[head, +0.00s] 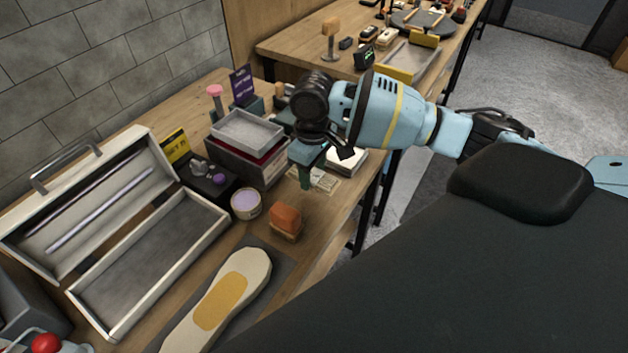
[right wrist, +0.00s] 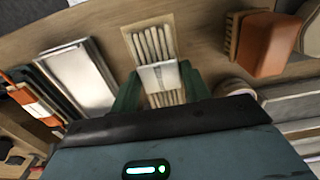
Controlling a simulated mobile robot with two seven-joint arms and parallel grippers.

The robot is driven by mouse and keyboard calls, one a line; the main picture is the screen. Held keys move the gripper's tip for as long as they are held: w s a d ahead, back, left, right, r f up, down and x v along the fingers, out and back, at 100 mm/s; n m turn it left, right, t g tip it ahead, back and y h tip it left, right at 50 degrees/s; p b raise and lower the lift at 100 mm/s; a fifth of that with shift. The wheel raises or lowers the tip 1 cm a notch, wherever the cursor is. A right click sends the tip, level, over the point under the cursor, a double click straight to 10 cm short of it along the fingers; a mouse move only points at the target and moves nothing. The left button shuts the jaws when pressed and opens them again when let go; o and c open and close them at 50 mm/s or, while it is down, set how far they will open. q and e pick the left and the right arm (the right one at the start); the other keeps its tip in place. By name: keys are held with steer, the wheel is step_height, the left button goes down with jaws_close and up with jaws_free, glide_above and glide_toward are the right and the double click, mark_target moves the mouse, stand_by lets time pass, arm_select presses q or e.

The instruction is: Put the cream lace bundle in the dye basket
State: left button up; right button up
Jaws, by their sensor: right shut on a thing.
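My right gripper (head: 305,178) hangs low over the right edge of the near bench, fingers pointing down. In the right wrist view its green fingers (right wrist: 158,88) are shut on the cream lace bundle (right wrist: 154,45), a row of pale strands with a white band around the middle. In the head view the bundle is mostly hidden by the gripper, and I cannot tell whether it still touches the bench. No container is clearly recognisable as the dye basket. My left gripper is out of view.
A grey tray (head: 246,131) sits on stacked boxes left of the gripper. A white stack (head: 346,162) is close on the right.

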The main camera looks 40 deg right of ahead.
mark_target(313, 175)
step_height(313, 175, up, 6)
steer(key=shift+f, duration=0.1)
steer(key=s+a+m, duration=0.4)
steer(key=s+a, duration=0.4)
steer(key=s, duration=0.3)
steer(key=shift+a+m, duration=0.15)
steer(key=shift+m, duration=0.15)
